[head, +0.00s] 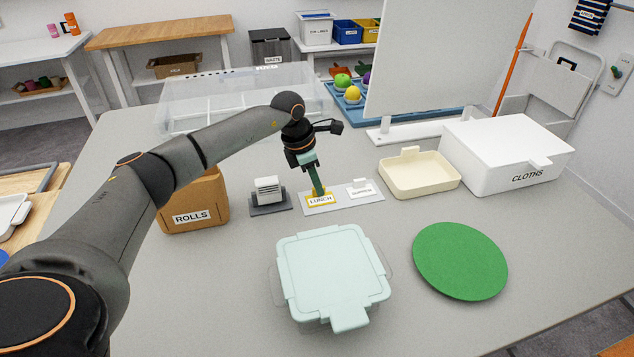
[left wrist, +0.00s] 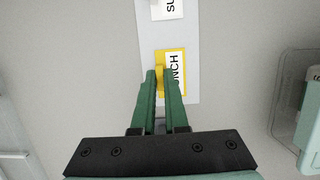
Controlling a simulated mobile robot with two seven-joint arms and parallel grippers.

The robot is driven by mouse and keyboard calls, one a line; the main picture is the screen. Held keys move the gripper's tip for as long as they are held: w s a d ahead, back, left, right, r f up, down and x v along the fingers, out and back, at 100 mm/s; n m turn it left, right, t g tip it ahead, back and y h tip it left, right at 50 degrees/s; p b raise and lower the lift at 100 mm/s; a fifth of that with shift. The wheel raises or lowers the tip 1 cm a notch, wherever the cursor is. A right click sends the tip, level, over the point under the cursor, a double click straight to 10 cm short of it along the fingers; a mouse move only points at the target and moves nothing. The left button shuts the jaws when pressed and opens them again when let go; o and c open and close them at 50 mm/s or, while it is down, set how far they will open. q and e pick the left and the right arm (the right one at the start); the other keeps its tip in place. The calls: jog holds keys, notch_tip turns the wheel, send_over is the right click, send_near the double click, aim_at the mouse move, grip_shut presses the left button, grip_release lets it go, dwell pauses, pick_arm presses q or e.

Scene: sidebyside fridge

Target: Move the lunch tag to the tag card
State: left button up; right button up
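The lunch tag (head: 320,200) is a small label with a yellow border and the word LUNCH. It lies on the left part of a flat pale grey strip (head: 345,206), which looks like the tag card. A white tag (head: 361,188) stands on the strip's right part. My left gripper (head: 319,192) points down at the lunch tag. In the left wrist view its green fingers (left wrist: 160,76) are close together on the yellow tab of the lunch tag (left wrist: 178,58), one on each side. My right gripper is in neither view.
A grey block holder (head: 269,195) and a ROLLS box (head: 193,202) stand left of the strip. A cream tray (head: 420,176) and a white CLOTHS box (head: 508,150) stand right. A mint lidded box (head: 333,270) and green mat (head: 460,260) lie in front.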

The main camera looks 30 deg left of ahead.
pick_arm(q)
jog(key=o, duration=0.5)
jog(key=shift+f, duration=0.1)
jog(key=shift+o, duration=0.2)
jog(key=v, duration=1.2)
jog(key=shift+r, duration=0.25)
jog(key=shift+s+f, duration=0.1)
jog(key=shift+s, duration=0.05)
